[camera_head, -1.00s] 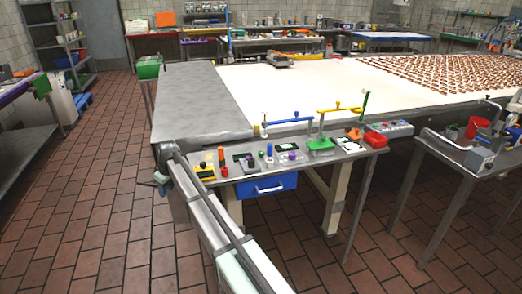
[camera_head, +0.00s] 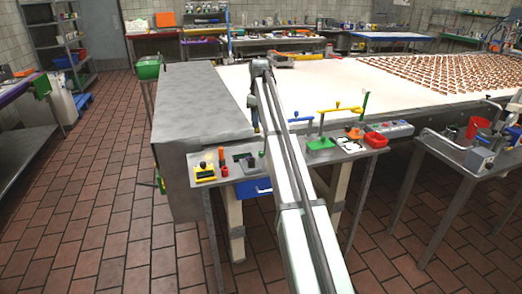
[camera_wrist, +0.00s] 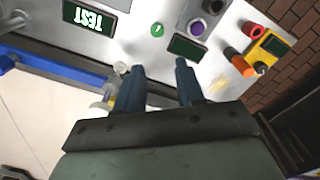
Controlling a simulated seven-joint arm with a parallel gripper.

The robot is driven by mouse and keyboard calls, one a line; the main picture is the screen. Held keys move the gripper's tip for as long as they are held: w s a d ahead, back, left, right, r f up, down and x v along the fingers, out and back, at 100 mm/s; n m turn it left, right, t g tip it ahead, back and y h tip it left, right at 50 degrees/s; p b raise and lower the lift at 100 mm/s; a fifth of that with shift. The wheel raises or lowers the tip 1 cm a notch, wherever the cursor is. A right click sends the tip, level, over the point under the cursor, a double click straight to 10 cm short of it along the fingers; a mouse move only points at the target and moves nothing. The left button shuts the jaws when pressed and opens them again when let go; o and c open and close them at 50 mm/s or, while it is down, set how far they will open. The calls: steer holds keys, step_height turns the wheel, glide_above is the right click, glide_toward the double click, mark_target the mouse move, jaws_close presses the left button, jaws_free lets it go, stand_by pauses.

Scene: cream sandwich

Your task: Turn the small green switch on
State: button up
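The small green switch (camera_wrist: 157,30), a round green knob with a pale mark, sits on the grey metal panel (camera_wrist: 145,50) in the wrist view. A small green part (camera_head: 261,153) shows beside my arm in the head view; I cannot tell if it is the same switch. My gripper (camera_wrist: 160,65) is open and empty, its two dark blue fingers apart and pointing toward the panel. The switch lies beyond the fingertips, roughly in line with the gap and apart from them. In the head view my arm hides much of the panel's middle.
Near the switch are a dark display (camera_wrist: 187,47), a purple button (camera_wrist: 197,28) and a "TEST" screen (camera_wrist: 95,20). A yellow device (camera_wrist: 270,45) and an orange cylinder (camera_wrist: 232,55) stand at the right. A blue bar (camera_wrist: 60,70) runs at left.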

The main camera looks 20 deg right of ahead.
mark_target(261, 152)
steer(key=f, duration=1.3)
steer(key=shift+s+d+f, duration=0.15)
steer(key=shift+d+f, duration=0.15)
steer(key=shift+d, duration=0.05)
steer(key=shift+c, duration=0.4)
jaws_close()
